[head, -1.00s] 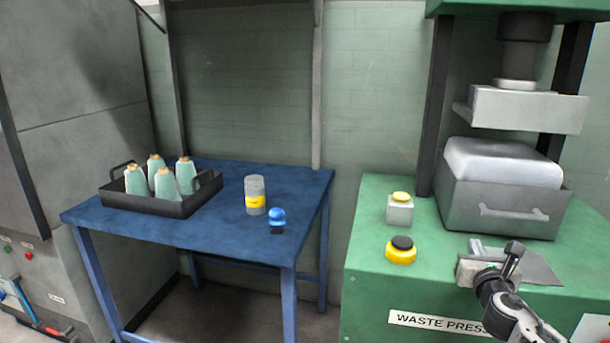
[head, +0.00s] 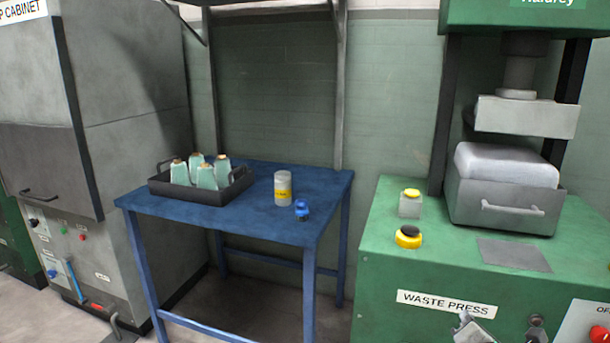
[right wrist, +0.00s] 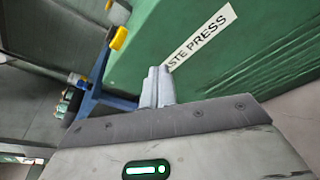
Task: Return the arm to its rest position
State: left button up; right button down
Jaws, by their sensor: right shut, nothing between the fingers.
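My right gripper (head: 468,326) shows at the bottom edge of the head view, low in front of the green waste press, just below its label. In the right wrist view its two grey fingers (right wrist: 157,88) are together with nothing between them. They are over the green press front in that picture, near the label. Most of the right arm is out of the head view. My left gripper is not in view.

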jog(key=s+a+f+m+g+y+p, duration=0.1)
jog(key=s+a+f+m+g+y, duration=0.1)
jog(key=s+a+f+m, duration=0.35)
jog(key=s+a+f+m+g+y, duration=0.1)
jog(key=s+a+f+m+y, duration=0.1)
jog(key=s+a+m, duration=0.6)
jog(key=s+a+m+y, duration=0.1)
jog(key=s+a+m, duration=0.2)
jog(key=s+m, duration=0.2)
jog(key=s+a+r+m+g+y+p, duration=0.1)
jog(key=s+a+m, duration=0.2)
jog(key=s+m, duration=0.3)
jog(key=shift+s+r+y, duration=0.3)
jog(key=shift+s, duration=0.4)
